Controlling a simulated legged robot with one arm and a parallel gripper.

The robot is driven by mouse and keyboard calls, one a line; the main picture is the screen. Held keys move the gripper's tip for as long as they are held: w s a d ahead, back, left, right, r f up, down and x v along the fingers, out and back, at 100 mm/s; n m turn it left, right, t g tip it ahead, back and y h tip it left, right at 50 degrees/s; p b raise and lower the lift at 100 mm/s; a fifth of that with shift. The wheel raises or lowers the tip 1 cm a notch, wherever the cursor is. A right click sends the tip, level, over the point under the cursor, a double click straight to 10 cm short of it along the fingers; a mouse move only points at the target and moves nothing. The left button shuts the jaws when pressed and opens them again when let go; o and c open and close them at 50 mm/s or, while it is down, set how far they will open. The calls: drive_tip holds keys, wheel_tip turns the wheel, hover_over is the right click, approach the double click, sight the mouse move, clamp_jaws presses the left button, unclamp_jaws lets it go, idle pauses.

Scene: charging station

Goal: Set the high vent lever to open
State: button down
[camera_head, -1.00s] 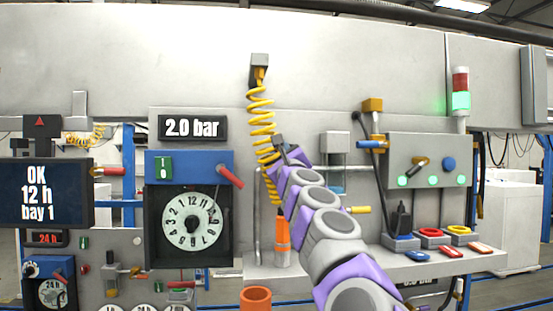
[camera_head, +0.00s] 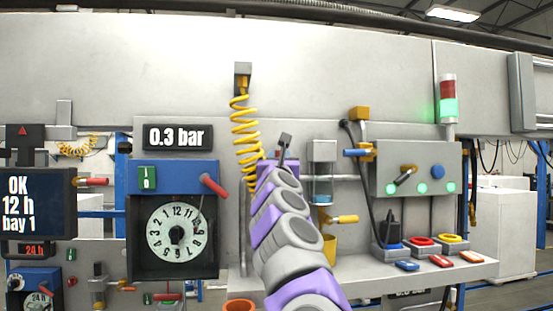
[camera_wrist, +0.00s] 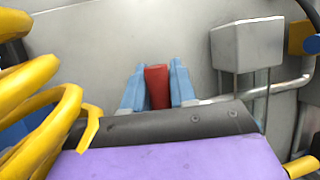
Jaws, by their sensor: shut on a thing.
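In the wrist view my gripper (camera_wrist: 157,70) has its two light blue fingers closed on either side of a red lever handle (camera_wrist: 157,88), which stands against the grey panel. Its mount is hidden by the gripper body. In the head view my arm hides the gripper and this handle. I cannot read any open or shut marking for the lever. A pressure display (camera_head: 178,137) at upper left reads 0.3 bar.
A yellow coiled hose (camera_head: 243,125) hangs just left of my arm and is close in the wrist view (camera_wrist: 40,115). A grey box (camera_wrist: 247,45) and pipe are to the right. A dial timer (camera_head: 174,233) with another red lever (camera_head: 214,186) is left. A shelf (camera_head: 440,271) is lower right.

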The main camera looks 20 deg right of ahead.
drive_tip(key=shift+r, duration=0.1)
idle(0.3)
drive_tip(key=c, duration=1.3)
unclamp_jaws()
drive_tip(key=o, duration=0.3)
drive_tip(key=shift+w+d, duration=0.1)
drive_tip(key=shift+w, duration=0.25)
drive_tip(key=shift+s+a+f+b, duration=0.3)
drive_tip(key=shift+s+f+b, duration=0.3)
drive_tip(key=shift+b, duration=0.25)
drive_tip(key=b+v, duration=0.8)
drive_tip(key=v, duration=0.8)
drive_tip(key=shift+r+b, duration=0.25)
drive_tip(key=shift+b, duration=0.1)
